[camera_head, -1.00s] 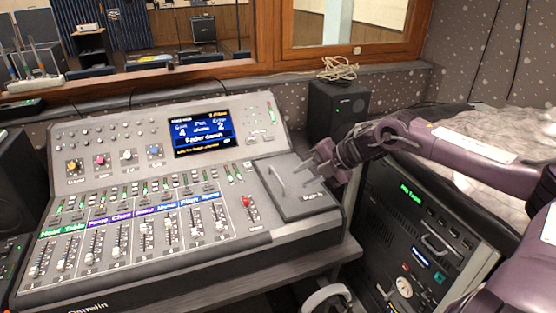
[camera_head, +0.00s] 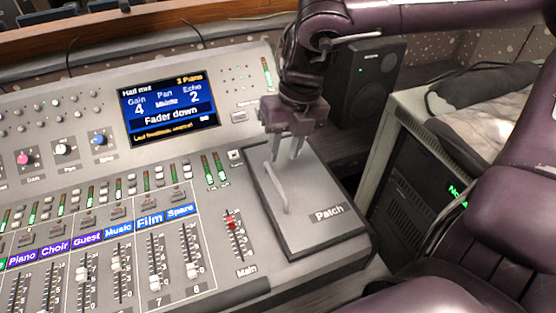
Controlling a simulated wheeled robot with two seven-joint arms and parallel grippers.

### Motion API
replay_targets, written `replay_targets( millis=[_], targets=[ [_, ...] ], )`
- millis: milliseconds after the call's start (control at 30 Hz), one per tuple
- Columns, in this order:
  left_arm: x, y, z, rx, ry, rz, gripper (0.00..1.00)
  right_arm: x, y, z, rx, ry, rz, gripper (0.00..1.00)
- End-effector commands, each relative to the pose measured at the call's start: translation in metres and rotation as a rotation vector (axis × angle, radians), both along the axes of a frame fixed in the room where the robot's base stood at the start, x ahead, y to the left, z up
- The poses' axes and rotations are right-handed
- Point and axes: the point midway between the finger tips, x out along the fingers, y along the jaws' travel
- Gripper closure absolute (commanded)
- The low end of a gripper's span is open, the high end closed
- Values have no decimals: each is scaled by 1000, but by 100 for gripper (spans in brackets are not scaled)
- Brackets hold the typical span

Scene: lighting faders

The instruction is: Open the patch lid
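The patch lid (camera_head: 312,233) is a dark grey panel marked "Patch" at the right end of the mixing console. It lies flat and looks closed. A pale bar handle (camera_head: 276,189) stands along its left part. My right gripper (camera_head: 285,155) points down over the upper end of the handle, with its two fingers slightly apart. I cannot tell whether the fingers straddle the handle or touch it. My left gripper is not in view.
The console (camera_head: 120,188) has fader rows, a red main fader (camera_head: 232,224) and a lit screen (camera_head: 168,106) left of the lid. A black speaker (camera_head: 366,85) stands behind. A rack cabinet (camera_head: 405,200) is to the right, with a gap between it and the console.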

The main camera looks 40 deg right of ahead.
Motion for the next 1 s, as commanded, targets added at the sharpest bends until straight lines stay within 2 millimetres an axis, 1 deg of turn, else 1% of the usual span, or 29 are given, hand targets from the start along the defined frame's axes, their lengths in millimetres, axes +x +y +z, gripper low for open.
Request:
replay_targets(
  millis=[33, 133, 300, 400, 600, 767, 867, 1000],
  targets=[
    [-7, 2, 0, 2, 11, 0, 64, -1, 1, -9, 1, 6, 0, 68],
    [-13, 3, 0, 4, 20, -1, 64, 0, 5, -26, 2, 7, -1, 68],
    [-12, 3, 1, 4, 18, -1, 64, 1, 9, -50, 2, 5, -2, 68],
    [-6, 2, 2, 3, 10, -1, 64, 2, 11, -59, 3, 3, -2, 68],
    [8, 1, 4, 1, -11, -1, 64, 3, 13, -65, 3, -1, -3, 68],
    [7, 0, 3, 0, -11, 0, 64, 3, 12, -65, 3, -1, -3, 68],
    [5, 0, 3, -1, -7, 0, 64, 3, 12, -65, 3, -1, -3, 80],
    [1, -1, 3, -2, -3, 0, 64, 3, 12, -65, 3, -1, -3, 98]
  ],
)
